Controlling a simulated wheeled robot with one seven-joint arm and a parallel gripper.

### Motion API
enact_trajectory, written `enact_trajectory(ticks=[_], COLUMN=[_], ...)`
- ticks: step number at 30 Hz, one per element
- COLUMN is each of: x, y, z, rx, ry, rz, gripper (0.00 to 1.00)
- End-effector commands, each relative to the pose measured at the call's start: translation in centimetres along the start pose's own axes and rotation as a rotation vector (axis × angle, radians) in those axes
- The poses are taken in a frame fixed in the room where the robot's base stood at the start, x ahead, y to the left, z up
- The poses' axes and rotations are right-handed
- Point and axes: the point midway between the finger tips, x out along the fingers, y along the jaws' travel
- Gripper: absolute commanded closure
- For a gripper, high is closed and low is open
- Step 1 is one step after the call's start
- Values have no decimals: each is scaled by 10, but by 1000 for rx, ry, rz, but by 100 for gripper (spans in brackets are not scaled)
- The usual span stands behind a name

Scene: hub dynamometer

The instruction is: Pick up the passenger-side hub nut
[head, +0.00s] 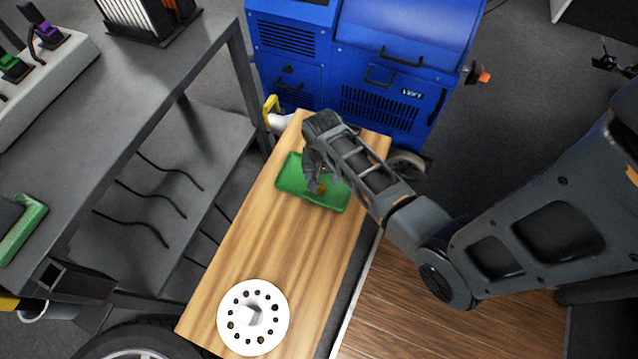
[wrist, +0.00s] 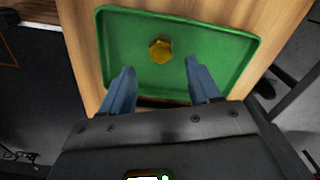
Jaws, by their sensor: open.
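A gold-coloured nut (wrist: 160,50) lies in a green tray (wrist: 235,52) in the wrist view, left of the tray's middle. In the head view the green tray (head: 290,182) sits on the far part of a wooden bench top, and the nut (head: 321,187) shows small beside my gripper. My gripper (wrist: 160,78) is open and empty. Its two fingers reach over the tray's near edge, and the nut lies beyond the fingertips, roughly in line with the gap between them. In the head view my gripper (head: 317,184) is over the tray, and my arm partly hides the tray.
A white hub disc (head: 253,317) with holes stands at the near end of the wooden bench (head: 265,245). A blue machine (head: 390,70) stands behind the bench. A grey metal table (head: 130,80) is at left. The bench's middle is clear.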

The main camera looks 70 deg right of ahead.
Motion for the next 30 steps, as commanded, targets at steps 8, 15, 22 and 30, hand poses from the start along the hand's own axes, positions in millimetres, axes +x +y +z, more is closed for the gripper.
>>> enact_trajectory(ticks=[8, 15, 22, 30], x=[39, 47, 47, 47], y=[-3, -3, -3, -3], z=[1, 1, 1, 1], rx=[-1, -1, -2, -2], ry=[0, 1, 1, 1], rz=[0, -2, -1, -1], gripper=[38, 38, 49, 75])
